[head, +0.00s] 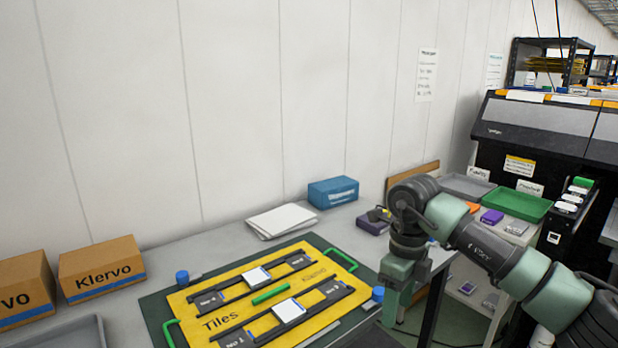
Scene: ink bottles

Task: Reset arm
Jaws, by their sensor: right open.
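My right arm comes in from the right edge, bends at a dark wrist joint and points its gripper (391,312) down. The gripper hangs at the right end of the table, beside the yellow tile board (250,322) and near a small blue cap-like piece (378,294). It is open, and I see nothing held in it. Its fingertips are small and partly hard to make out. My left gripper is not in view.
The tile board with green handles lies on a dark green mat (158,312). Klervo boxes (100,270) stand at left, a blue box (333,192) and white sheets (281,221) at the back. Grey (466,186) and green (517,205) trays sit at right by a black printer (535,125).

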